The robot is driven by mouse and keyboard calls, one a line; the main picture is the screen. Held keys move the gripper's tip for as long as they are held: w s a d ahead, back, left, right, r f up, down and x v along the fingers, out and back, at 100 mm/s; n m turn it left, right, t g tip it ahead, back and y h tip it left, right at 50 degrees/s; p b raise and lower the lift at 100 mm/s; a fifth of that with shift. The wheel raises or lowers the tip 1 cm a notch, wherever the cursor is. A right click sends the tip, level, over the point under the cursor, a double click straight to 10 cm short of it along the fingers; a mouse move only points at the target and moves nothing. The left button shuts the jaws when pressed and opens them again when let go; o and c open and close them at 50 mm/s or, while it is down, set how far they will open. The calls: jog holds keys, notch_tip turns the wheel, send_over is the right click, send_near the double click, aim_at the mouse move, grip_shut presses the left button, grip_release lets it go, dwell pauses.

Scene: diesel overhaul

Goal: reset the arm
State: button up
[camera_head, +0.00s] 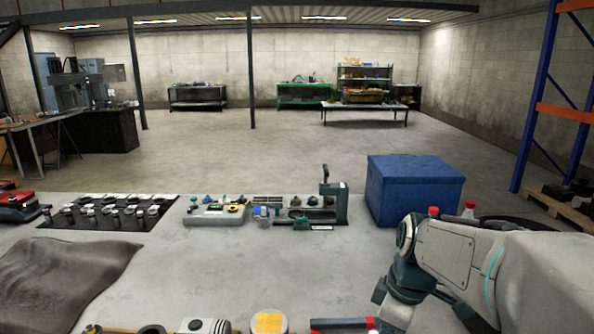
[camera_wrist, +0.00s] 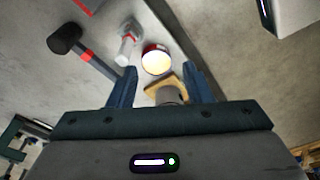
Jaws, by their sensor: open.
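My gripper (camera_wrist: 161,84) shows in the wrist view with its two blue fingers apart. A tan piece with a grey round part (camera_wrist: 168,94) shows between the fingers, partly hidden by the gripper body; I cannot tell how far from the fingers it is. In the head view my arm comes in from the right and bends down near the front edge of the picture. The fingers cannot be made out there.
A blue box (camera_head: 414,192) stands right of centre on the worktop. Left of it are a green-grey device (camera_head: 334,203), a grey tray (camera_head: 214,216), a black mat (camera_head: 112,227) and a dark cloth (camera_head: 62,275). A mallet (camera_wrist: 66,40) and red-rimmed can (camera_wrist: 156,60) show in the wrist view.

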jog(key=s+a+f+m+t+h+b, duration=0.1)
jog(key=s+f+m+t+b, duration=0.1)
jog(key=s+f+m+b, duration=0.3)
jog(key=s+f+m, duration=0.3)
jog(key=s+m, duration=0.1)
jog(key=m, duration=0.2)
jog(key=shift+a+b, duration=0.15)
jog(key=shift+b, duration=0.2)
jog(key=shift+f, duration=0.1)
